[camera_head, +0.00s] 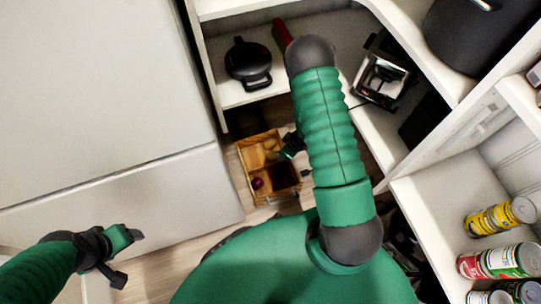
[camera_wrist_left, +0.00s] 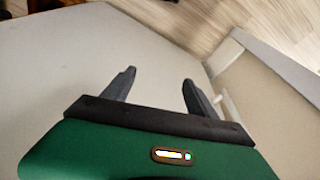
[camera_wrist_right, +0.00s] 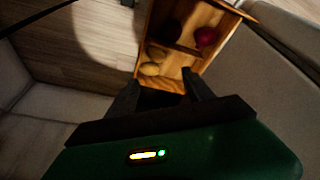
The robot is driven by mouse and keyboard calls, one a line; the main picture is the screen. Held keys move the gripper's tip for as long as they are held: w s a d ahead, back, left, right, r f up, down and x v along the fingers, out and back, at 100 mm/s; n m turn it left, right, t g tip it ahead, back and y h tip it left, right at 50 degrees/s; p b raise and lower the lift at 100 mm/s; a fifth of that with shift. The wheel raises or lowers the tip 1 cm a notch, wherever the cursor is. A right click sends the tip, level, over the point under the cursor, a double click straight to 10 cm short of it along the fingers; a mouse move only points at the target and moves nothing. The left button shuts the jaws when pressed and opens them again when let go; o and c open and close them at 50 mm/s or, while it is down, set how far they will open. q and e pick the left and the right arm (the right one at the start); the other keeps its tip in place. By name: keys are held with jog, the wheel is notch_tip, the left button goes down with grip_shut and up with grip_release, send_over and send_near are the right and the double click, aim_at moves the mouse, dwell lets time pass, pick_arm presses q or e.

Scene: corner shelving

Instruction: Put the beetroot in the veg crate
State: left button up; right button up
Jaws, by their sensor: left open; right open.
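The wooden veg crate (camera_head: 247,160) stands on the floor below the shelves, and its rim also shows in the right wrist view (camera_wrist_right: 236,10). It has a divider and holds pale potatoes (camera_wrist_right: 150,68). A round red-purple vegetable (camera_wrist_right: 205,37) and a darker round one (camera_wrist_right: 172,31) lie inside it; I cannot tell which is the beetroot. My right gripper (camera_wrist_right: 161,88) is open and empty above the crate, partly hidden behind my arm in the head view (camera_head: 291,146). My left gripper (camera_head: 128,259) is open and empty at the lower left.
A white cabinet front (camera_head: 110,110) fills the left. A black pan (camera_head: 248,63) and an appliance (camera_head: 382,78) sit on the corner shelf. A dark pot (camera_head: 475,35) stands at upper right, cans (camera_head: 498,261) at lower right. Wooden floor (camera_head: 165,265) is clear at lower left.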

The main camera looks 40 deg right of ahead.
jog(key=a+r+m, duration=0.1)
jog(key=a+r, duration=0.4)
jog(key=r, duration=0.4)
jog(key=a+r+m, duration=0.1)
jog(key=a+r, duration=0.4)
jog(key=r, duration=0.5)
jog(key=s+a+r+g, duration=0.1)
jog(key=s+a+r, duration=0.4)
jog(key=a+r, duration=0.1)
jog(key=shift+s+a+r+m, duration=0.15)
jog(key=shift+s+a+m, duration=0.25)
jog(key=shift+a, duration=0.05)
